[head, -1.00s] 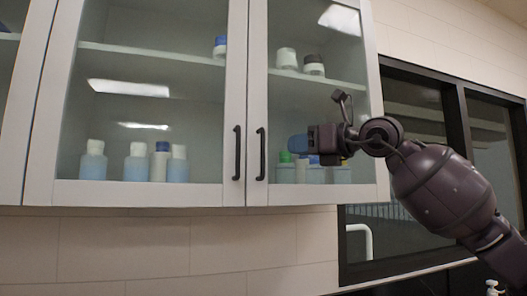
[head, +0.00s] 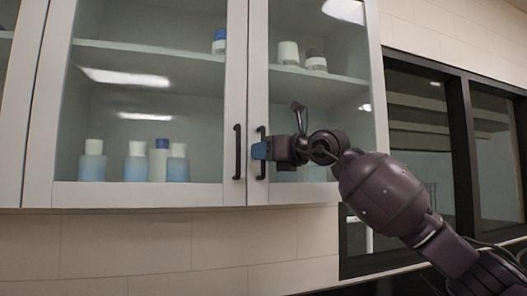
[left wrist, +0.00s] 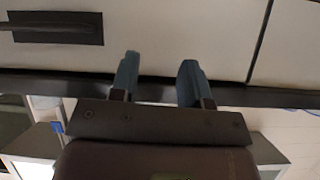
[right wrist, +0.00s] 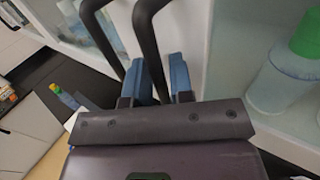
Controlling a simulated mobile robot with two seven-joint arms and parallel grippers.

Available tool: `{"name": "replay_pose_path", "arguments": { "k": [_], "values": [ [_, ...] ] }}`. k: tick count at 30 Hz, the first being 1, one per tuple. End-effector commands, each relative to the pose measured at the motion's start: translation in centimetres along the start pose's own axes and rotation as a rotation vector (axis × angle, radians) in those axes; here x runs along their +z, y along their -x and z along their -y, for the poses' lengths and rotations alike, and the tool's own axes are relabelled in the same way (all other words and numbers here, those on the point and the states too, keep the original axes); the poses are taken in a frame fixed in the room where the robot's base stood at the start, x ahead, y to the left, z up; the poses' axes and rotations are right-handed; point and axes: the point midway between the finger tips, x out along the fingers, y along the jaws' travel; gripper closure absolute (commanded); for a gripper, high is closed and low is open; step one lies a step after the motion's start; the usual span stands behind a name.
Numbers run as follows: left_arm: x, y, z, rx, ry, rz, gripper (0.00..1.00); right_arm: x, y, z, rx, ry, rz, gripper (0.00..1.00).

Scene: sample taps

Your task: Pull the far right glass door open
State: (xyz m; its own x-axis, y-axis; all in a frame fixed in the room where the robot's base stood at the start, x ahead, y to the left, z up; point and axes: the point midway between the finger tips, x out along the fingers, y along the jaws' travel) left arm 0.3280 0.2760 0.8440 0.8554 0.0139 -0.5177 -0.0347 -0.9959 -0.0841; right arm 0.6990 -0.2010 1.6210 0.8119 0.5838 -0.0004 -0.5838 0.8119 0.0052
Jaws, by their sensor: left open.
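The far right glass door (head: 257,60) has a pale frame and hangs flush in the wall cabinet, closed. Its dark vertical handle (head: 261,170) stands beside the neighbouring door's handle (head: 237,152). My right gripper (head: 259,151) is at the handle's middle, coming from the right across the glass. In the right wrist view, the blue fingers of my right gripper (right wrist: 160,78) lie on both sides of the door's handle (right wrist: 147,35), closed in on it with little gap. My left gripper (left wrist: 157,80) is open and empty, below a pale drawer front (left wrist: 190,30).
Bottles (head: 138,163) stand behind the glass of the neighbouring door (head: 145,100). A green-capped bottle (right wrist: 283,75) stands behind the right door's glass. A dark-framed window (head: 415,150) is to the right of the cabinet. The wall below the cabinet is clear.

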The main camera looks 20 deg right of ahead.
Motion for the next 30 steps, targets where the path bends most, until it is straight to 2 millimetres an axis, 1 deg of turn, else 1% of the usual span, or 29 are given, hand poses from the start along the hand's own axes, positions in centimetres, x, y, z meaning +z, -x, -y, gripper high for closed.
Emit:
{"name": "replay_pose_path", "arguments": {
  "k": [2, 3, 5, 6, 7, 16, 20, 23, 26, 30],
  "values": [
    [0.0, 0.0, 0.0, 0.0, 0.0, 0.001, 0.57, 0.0, 0.0, 0.0, 0.0, 0.0, 0.0, 0.79],
    [0.1, 0.0, 0.0, 0.0, 0.0, 0.001, 0.57, 0.0, 0.0, 0.0, 0.0, 0.0, 0.0, 0.82],
    [0.1, 0.1, 0.0, 0.0, 0.0, 0.002, 0.57, 0.0, 0.0, 0.0, 0.0, 0.0, 0.0, 0.91],
    [0.1, 0.1, 0.0, 0.0, 0.0, 0.003, 0.57, 0.0, 0.0, 0.0, 0.0, 0.0, 0.0, 0.97],
    [0.2, 0.1, 0.0, 0.0, 0.0, 0.004, 0.57, 0.0, 0.0, 0.0, 0.0, 0.0, 0.0, 1.0],
    [0.4, 0.2, 0.0, -0.001, 0.0, 0.008, 0.57, 0.0, 0.1, 0.0, 0.002, 0.0, 0.0, 1.0],
    [0.5, 0.1, 0.0, -0.001, 0.0, 0.007, 0.57, 0.0, 0.7, -0.3, 0.016, 0.0, 0.001, 1.0],
    [0.7, 0.0, 0.0, -0.001, -0.001, 0.006, 0.57, -0.1, 1.6, -0.8, 0.042, 0.0, 0.001, 1.0],
    [0.9, -0.3, 0.0, 0.0, -0.002, 0.004, 0.57, -0.1, 3.1, -1.5, 0.083, 0.0, 0.001, 1.0],
    [1.2, -0.8, -0.1, 0.001, -0.003, 0.0, 0.57, -0.2, 5.8, -2.7, 0.163, 0.001, 0.0, 1.0]
  ]
}}
